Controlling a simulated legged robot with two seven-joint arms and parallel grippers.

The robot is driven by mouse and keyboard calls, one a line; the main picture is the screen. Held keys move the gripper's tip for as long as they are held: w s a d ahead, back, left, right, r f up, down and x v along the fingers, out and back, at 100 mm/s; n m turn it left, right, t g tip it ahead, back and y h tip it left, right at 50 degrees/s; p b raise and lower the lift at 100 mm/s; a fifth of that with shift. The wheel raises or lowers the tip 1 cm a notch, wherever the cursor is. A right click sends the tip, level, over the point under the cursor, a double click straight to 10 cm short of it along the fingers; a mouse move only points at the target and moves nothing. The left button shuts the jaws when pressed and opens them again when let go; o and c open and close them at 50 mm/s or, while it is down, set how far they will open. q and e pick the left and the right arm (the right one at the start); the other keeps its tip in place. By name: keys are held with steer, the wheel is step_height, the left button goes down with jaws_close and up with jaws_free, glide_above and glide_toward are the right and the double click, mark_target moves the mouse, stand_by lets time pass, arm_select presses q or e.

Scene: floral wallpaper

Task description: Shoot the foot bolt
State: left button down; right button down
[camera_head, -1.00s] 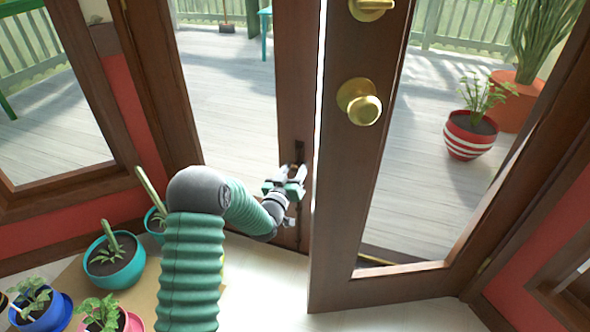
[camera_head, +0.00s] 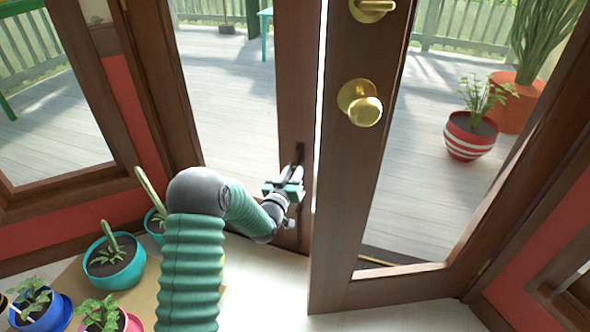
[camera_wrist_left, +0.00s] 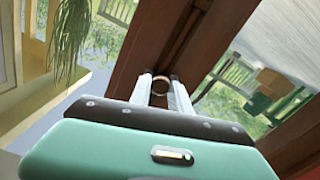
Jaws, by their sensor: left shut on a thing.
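The foot bolt (camera_head: 299,152) is a dark strip low on the edge stile of the left door leaf (camera_head: 296,90). My left gripper (camera_head: 292,184) is at this stile, in front of the bolt, and hides much of it. In the left wrist view, its two pale fingers (camera_wrist_left: 160,90) are shut on the bolt's small round knob (camera_wrist_left: 160,86), against brown wood. The bolt's lower end is hard to make out. My right gripper is not in view.
The right door leaf (camera_head: 347,190), with a brass knob (camera_head: 360,102), stands swung inward beside the stile. Several potted plants, one in a teal pot (camera_head: 118,274), stand on the floor at lower left. Pale floor (camera_head: 262,295) is clear in front.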

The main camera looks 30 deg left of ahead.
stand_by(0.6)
arm_select(q)
step_height(320, 180, down, 4)
steer(key=shift+s+f+b, duration=0.1)
steer(key=shift+f+b, duration=0.15)
steer(key=shift+b, duration=0.75)
steer(key=c, duration=1.2)
jaws_free()
steer(key=shift+a+f, duration=0.1)
steer(key=shift+f, duration=0.05)
steer(key=p+v, duration=0.7)
steer(key=v, duration=0.9)
steer(key=shift+s+d, duration=0.25)
steer(key=shift+s, duration=0.1)
